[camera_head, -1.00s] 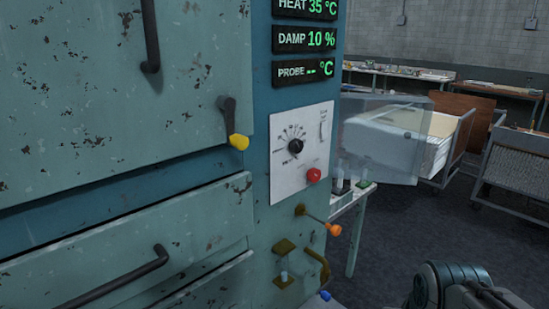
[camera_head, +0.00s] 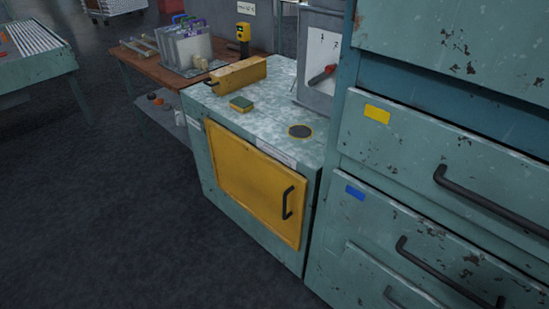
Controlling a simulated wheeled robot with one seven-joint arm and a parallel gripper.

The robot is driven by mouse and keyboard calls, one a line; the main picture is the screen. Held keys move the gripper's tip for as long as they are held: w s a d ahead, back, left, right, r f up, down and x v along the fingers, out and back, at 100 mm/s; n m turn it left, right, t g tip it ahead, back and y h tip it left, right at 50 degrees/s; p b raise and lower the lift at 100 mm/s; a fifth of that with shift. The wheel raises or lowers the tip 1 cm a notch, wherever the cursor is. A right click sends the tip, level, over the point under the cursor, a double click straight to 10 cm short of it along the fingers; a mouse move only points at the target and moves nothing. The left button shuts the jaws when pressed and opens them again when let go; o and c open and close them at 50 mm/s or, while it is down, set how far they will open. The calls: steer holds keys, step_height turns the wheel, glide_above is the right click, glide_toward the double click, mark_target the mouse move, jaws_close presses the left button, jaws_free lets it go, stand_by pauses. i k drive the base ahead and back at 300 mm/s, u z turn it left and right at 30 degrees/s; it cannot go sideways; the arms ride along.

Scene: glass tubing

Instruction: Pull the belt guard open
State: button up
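A yellow panel (camera_head: 252,184) with a black bar handle (camera_head: 288,202) near its right edge covers the front of a low teal cabinet (camera_head: 223,198). It looks like the belt guard, and it sits flush and closed. A pale label strip (camera_head: 276,153) is above the panel's upper right. My gripper is not in view.
A tall teal cabinet with black-handled drawers (camera_head: 392,148) stands close on the right. The low cabinet's top holds a yellow box (camera_head: 238,75) and a sponge-like block (camera_head: 241,104). A brown table (camera_head: 146,66) is behind. Dark floor (camera_head: 100,210) at left is clear.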

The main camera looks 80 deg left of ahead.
mark_target(228, 145)
steer(key=u, duration=2.5)
steer(key=k, duration=0.65)
steer(key=z, duration=0.6)
steer(key=i, duration=0.75)
steer(key=u, duration=0.9)
steer(key=i, duration=0.65)
steer(key=u, duration=0.7)
